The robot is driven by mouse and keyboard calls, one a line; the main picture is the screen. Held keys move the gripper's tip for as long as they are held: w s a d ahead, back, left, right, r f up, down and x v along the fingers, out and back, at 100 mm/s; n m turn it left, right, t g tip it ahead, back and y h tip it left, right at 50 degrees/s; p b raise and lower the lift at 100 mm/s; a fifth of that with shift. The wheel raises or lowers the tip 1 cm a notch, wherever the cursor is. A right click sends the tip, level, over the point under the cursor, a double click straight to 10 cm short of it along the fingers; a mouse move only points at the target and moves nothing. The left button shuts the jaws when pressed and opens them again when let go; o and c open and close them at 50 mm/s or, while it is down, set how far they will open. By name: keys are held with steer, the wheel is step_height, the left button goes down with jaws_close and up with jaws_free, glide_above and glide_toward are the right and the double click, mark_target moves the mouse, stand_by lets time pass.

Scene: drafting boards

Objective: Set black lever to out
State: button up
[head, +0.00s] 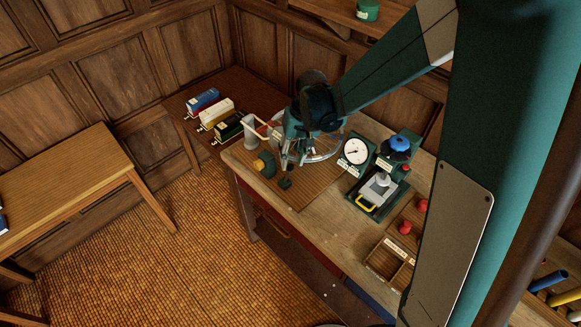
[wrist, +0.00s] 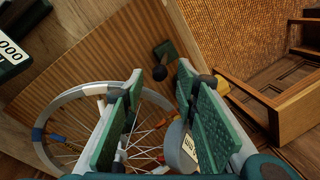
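A small dark green base (wrist: 168,49) with a black ball-ended stub, which looks like the black lever (wrist: 160,73), sits on the brown ribbed mat beyond my fingertips in the wrist view. The base also shows as a small dark block (head: 285,184) near the mat's front in the head view. My gripper (wrist: 162,82) is open, its two green pads apart with nothing held. In the head view my gripper (head: 291,161) hangs over the mat, just behind that block. The lever's setting and any "out" marking cannot be read.
A spoked wheel (wrist: 47,112) lies below my gripper. A dial gauge (head: 355,151) and a yellow-handled device (head: 376,192) stand to the right on the bench.

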mark_target(291, 165)
steer(key=shift+a+f, duration=0.2)
steer(key=shift+f, duration=0.95)
steer(key=shift+a+f, duration=0.2)
steer(key=shift+f, duration=0.95)
steer(key=shift+s, duration=0.1)
jaws_close()
